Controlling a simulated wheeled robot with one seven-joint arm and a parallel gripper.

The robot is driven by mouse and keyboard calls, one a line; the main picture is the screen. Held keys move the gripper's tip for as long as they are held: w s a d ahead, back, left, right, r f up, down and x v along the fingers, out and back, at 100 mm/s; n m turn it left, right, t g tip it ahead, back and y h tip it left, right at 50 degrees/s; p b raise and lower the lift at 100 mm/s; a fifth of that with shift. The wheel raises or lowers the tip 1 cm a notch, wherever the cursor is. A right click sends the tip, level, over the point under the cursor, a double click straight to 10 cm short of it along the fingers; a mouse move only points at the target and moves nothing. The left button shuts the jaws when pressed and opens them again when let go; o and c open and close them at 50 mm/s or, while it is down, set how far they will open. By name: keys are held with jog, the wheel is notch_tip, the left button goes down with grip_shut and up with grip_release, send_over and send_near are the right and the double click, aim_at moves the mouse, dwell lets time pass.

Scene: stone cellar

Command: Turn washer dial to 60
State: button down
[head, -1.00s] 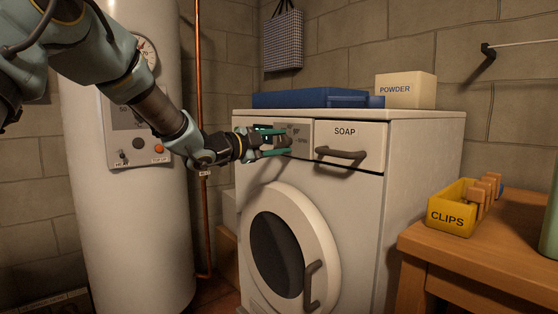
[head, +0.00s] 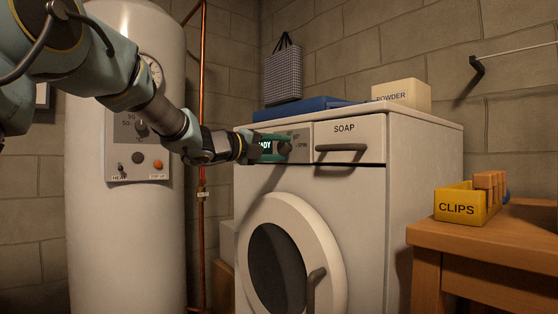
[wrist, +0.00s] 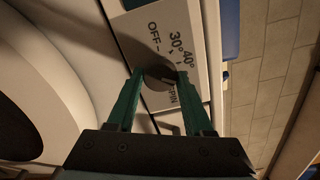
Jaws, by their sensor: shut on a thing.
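The washer (head: 365,215) stands in the middle of the head view, with its round door (head: 318,235) closed. Its dial (head: 284,149) is on the upper left panel, beside a lit display (head: 265,147) that shows "ADY", its left part covered by my gripper. My gripper (head: 281,147) is shut on the dial, with one green finger on either side. In the wrist view my gripper (wrist: 160,76) holds the grey dial (wrist: 157,88). OFF, 30°, 40° and part of SPIN show around it; I see no 60 there. The dial's pointer cannot be made out clearly.
A soap drawer (head: 343,140) with a handle is right of the dial. A blue item (head: 300,104) and a powder box (head: 402,94) lie on top. A white boiler (head: 125,225) and copper pipe (head: 201,130) stand left. A clips box (head: 458,207) sits on the wooden table (head: 490,238).

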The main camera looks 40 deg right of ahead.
jog(key=shift+f+m+b, duration=0.15)
jog(key=shift+m+b, duration=0.35)
jog(key=shift+c, duration=1.5)
grip_release()
jog(key=a, duration=1)
jog(key=shift+w+a, duration=0.35)
jog(key=shift+a, duration=0.05)
